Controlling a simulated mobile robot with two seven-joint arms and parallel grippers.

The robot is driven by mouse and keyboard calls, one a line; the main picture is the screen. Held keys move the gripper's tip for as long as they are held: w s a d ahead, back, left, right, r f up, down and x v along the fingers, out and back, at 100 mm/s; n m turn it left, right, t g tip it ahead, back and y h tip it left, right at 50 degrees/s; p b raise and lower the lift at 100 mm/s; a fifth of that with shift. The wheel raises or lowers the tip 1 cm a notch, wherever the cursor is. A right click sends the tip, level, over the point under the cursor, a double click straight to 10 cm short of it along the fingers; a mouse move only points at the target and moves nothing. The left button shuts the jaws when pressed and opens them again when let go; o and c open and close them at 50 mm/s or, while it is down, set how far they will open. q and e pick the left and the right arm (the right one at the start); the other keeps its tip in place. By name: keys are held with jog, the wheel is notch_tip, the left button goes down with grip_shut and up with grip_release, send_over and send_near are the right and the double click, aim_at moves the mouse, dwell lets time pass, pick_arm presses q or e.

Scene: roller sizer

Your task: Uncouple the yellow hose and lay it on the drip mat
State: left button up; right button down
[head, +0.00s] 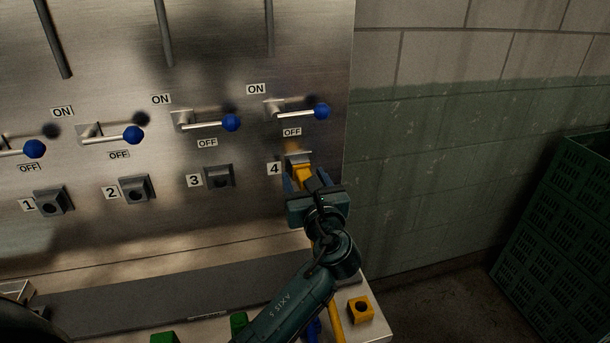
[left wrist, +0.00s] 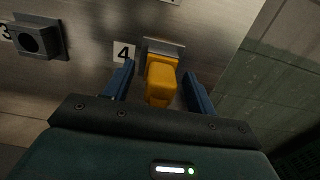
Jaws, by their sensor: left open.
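The yellow hose's coupling (head: 303,173) sits at port 4 at the right end of the steel panel. It also shows in the left wrist view (left wrist: 161,82), against the grey port 4 socket (left wrist: 163,46). My left gripper (head: 306,181) is open, with one blue finger on each side of the coupling; in the left wrist view (left wrist: 157,74) gaps show between fingers and coupling. The yellow hose (head: 336,322) runs down behind my left arm, which hides part of it. A dark grey strip (head: 130,302), apparently the drip mat, lies along the ledge below the panel. My right gripper is not seen.
Port 4's blue-knobbed lever (head: 321,112) points right, just above the OFF label. Ports 1 (head: 52,202), 2 (head: 136,190) and 3 (head: 219,177) look empty. A yellow block with a hole (head: 361,309) stands on the ledge's right end. Green crates (head: 560,230) stand far right.

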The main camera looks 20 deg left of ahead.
pick_arm(q)
jog(key=shift+c, duration=0.3)
grip_shut()
dwell(0.3)
jog(key=shift+s+d, duration=0.1)
jog(key=shift+v, duration=2.9)
